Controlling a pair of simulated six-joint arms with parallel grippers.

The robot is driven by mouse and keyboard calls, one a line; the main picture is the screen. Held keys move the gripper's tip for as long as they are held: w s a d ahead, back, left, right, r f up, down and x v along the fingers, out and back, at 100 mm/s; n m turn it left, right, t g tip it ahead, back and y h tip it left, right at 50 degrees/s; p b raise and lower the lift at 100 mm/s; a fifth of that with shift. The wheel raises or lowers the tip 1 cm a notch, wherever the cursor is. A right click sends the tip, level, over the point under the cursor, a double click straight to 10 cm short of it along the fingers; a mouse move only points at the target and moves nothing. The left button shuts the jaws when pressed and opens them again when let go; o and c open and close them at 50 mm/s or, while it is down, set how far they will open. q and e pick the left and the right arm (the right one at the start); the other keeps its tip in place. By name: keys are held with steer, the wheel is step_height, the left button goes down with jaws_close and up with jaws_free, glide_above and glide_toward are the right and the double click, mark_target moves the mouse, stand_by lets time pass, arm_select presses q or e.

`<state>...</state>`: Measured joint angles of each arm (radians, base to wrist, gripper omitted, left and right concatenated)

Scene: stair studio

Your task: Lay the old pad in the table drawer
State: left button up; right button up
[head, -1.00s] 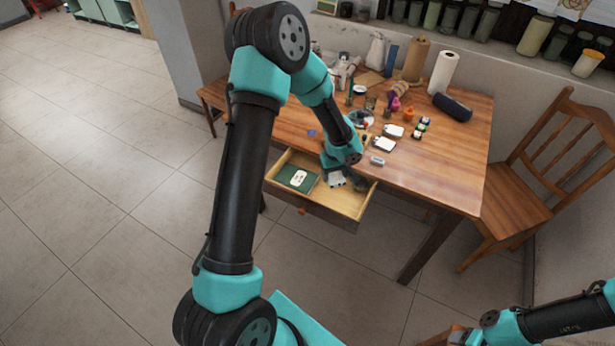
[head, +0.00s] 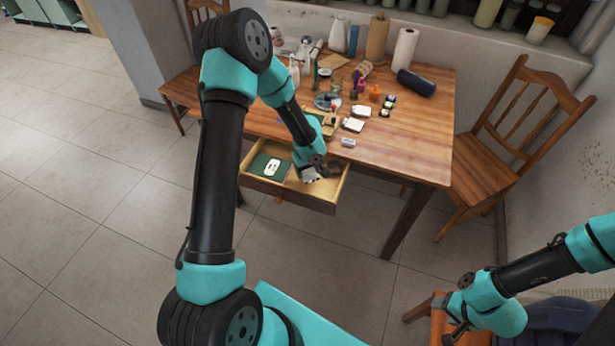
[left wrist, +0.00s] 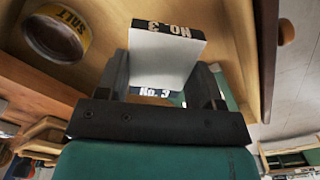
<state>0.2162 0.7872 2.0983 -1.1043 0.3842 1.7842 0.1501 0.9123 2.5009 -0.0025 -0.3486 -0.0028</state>
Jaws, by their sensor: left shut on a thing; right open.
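The table drawer (head: 262,187) is pulled open at the table's front. My left gripper (head: 311,179) is over the drawer's right part, shut on a white pad. The left wrist view shows the pad (left wrist: 165,60) between the fingers of my left gripper (left wrist: 163,88), with dark edges marked "No. 3". Whether the pad touches the drawer floor cannot be told. My right gripper (head: 456,322) is open and empty at the lower right, away from the table.
A green flat thing (head: 258,165) with a white piece (head: 272,167) on it lies in the drawer's left part. A round yellow-labelled tin (left wrist: 57,33) shows in the left wrist view. White pads (head: 353,125) and several small items crowd the tabletop. A chair (head: 487,178) stands at right.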

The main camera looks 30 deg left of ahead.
mark_target(308, 177)
arm_select(q)
steer(key=shift+f, duration=2.05)
steer(key=shift+f, duration=0.15)
steer(key=o, duration=0.9)
step_height(308, 177, up, 12)
steer(key=shift+r, duration=0.2)
